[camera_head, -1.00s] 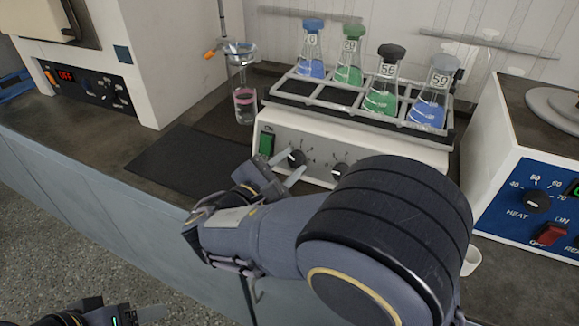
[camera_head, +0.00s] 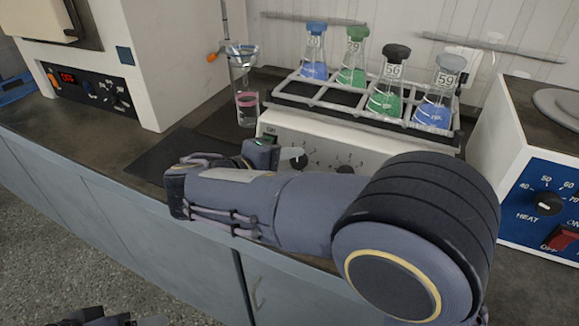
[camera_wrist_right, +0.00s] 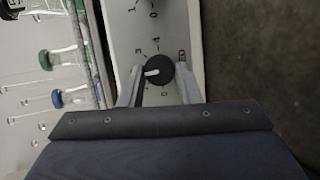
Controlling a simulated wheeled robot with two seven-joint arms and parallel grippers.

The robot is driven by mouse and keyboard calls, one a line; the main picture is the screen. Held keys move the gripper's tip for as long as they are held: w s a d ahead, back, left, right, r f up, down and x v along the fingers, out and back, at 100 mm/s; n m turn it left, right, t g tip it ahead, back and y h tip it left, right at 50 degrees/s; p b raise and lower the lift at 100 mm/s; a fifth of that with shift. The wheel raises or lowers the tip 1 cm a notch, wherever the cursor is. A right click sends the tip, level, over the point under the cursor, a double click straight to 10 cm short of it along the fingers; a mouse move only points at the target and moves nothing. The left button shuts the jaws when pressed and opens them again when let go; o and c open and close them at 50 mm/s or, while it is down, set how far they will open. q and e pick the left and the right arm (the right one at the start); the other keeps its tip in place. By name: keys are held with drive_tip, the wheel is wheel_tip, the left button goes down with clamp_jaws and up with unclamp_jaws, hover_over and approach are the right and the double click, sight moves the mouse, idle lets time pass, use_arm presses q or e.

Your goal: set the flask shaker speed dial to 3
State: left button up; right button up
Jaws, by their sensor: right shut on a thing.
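The flask shaker (camera_head: 330,133) is a white box with a flask rack on top. Its front panel has a black left dial (camera_head: 298,159) and a second knob (camera_head: 345,169) to the right. My right gripper (camera_head: 289,154) reaches in along the panel from the left. In the right wrist view its fingers (camera_wrist_right: 158,90) are on both sides of the black dial (camera_wrist_right: 157,72), shut on it. My left gripper (camera_head: 105,318) is barely in view at the bottom edge.
Several numbered flasks with blue and green liquid stand in the rack (camera_head: 318,102). A glass funnel stand (camera_head: 246,105) is to the left. A hot plate with blue panel (camera_head: 545,215) is close on the right.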

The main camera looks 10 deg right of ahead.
drive_tip(key=m+y+b, duration=0.1)
drive_tip(key=m, duration=0.3)
drive_tip(key=shift+g+b, duration=0.4)
drive_tip(key=m+b, duration=0.1)
drive_tip(key=m+y+b, duration=0.1)
drive_tip(key=m, duration=0.1)
drive_tip(key=m+y, duration=0.1)
drive_tip(key=m, duration=0.1)
drive_tip(key=shift+d+r+b, duration=0.15)
drive_tip(key=shift+r+b, duration=0.1)
drive_tip(key=shift+b, duration=0.15)
drive_tip(key=o, duration=1)
drive_tip(key=shift+r, duration=0.1)
drive_tip(key=p+v, duration=0.2)
drive_tip(key=v, duration=0.5)
drive_tip(key=shift+s+r, duration=0.15)
drive_tip(key=shift+r, duration=0.15)
